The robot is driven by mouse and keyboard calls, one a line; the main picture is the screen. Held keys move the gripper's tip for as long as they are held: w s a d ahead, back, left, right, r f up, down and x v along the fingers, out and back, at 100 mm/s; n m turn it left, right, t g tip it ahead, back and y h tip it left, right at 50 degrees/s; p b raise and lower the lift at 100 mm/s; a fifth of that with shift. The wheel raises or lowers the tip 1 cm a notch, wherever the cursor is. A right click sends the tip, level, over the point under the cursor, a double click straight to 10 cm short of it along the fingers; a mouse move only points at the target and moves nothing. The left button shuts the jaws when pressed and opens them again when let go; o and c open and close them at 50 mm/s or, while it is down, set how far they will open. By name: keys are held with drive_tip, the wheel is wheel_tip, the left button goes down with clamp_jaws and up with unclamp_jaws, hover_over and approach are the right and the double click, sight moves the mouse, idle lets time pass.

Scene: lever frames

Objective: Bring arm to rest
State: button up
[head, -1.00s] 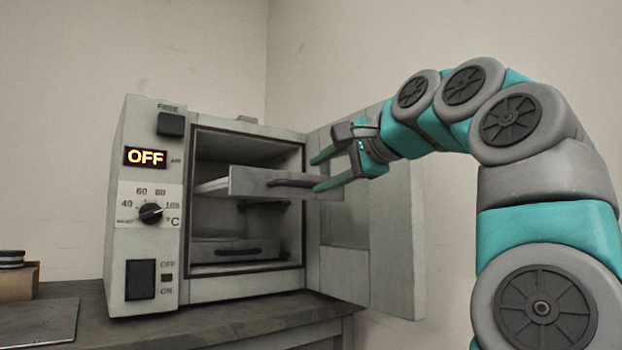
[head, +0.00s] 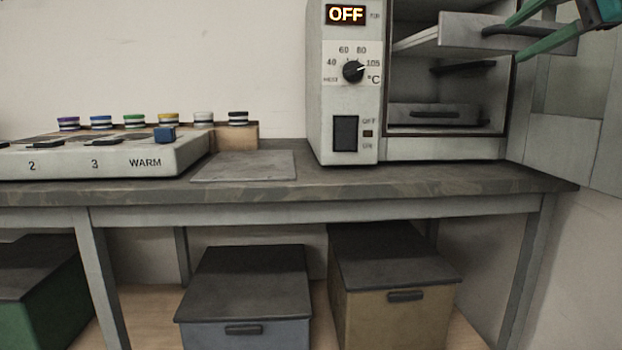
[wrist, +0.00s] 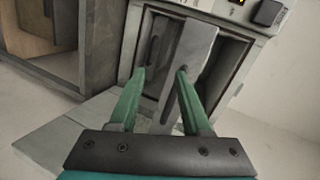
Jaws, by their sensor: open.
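My gripper (head: 527,34) is at the top right of the head view, partly cut off by the frame edge. Its two green fingers are apart, and it also shows in the wrist view (wrist: 160,82). The pulled-out upper drawer (head: 462,36) of the oven has its handle (head: 510,29) by the fingertips. In the wrist view the drawer front (wrist: 187,60) and its handle (wrist: 190,103) lie between and beyond the fingers. I cannot tell whether a finger touches the handle. The rest of my arm is out of the head view.
The oven (head: 345,110) reads OFF, and its door (head: 570,120) stands open at the right. A flat grey plate (head: 245,166) lies on the bench (head: 300,188). A panel marked WARM (head: 100,160) and several coloured caps stand left. Lidded boxes (head: 243,285) are below.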

drive_tip(key=w+a+f+n+g, duration=0.1)
drive_tip(key=a+f+n+g, duration=0.2)
drive_tip(key=a+f, duration=0.45)
drive_tip(key=w+a+f+n+g, duration=0.15)
drive_tip(key=a+f+n, duration=0.3)
drive_tip(key=f, duration=0.55)
drive_tip(key=s+a+f+n+g, duration=0.1)
drive_tip(key=s+a+f+g, duration=0.15)
drive_tip(key=f, duration=0.55)
drive_tip(key=s+a+f+n+g, duration=0.2)
drive_tip(key=s+f, duration=0.1)
drive_tip(key=f, duration=0.5)
drive_tip(key=s+f+n+g+h, duration=0.15)
drive_tip(key=s+f+g, duration=0.25)
drive_tip(key=s+f, duration=0.8)
drive_tip(key=s+f+n+g, duration=0.3)
drive_tip(key=s+f, duration=0.6)
drive_tip(key=f, duration=0.5)
wheel_tip(320, 180, up, 13)
drive_tip(key=p, duration=1.2)
drive_tip(key=shift+d+f, duration=0.15)
drive_tip(key=shift+w, duration=0.1)
